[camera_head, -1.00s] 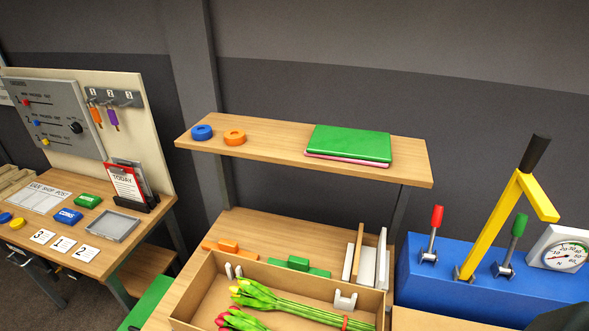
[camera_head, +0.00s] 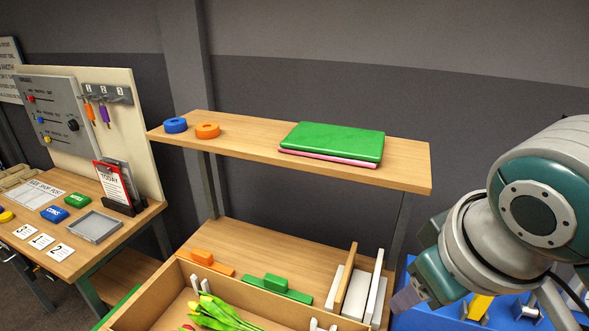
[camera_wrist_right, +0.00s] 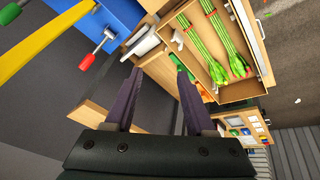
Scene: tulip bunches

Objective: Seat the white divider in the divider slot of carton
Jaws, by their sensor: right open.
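The white divider (camera_head: 378,284) stands upright at the right end of the workbench, beside a tan board (camera_head: 346,277) and a low white block. The carton (camera_head: 142,305) is an open brown box at the bottom, with tulips (camera_head: 215,312) lying inside; it also shows in the right wrist view (camera_wrist_right: 255,42). My left gripper is not in view.
A wooden shelf (camera_head: 225,150) with rings and a green folder (camera_head: 335,142) overhangs the bench. Orange (camera_head: 205,262) and green (camera_head: 275,286) blocks lie behind the carton. A blue lever box (camera_head: 400,318) is at the right, partly behind my arm. A side table stands left.

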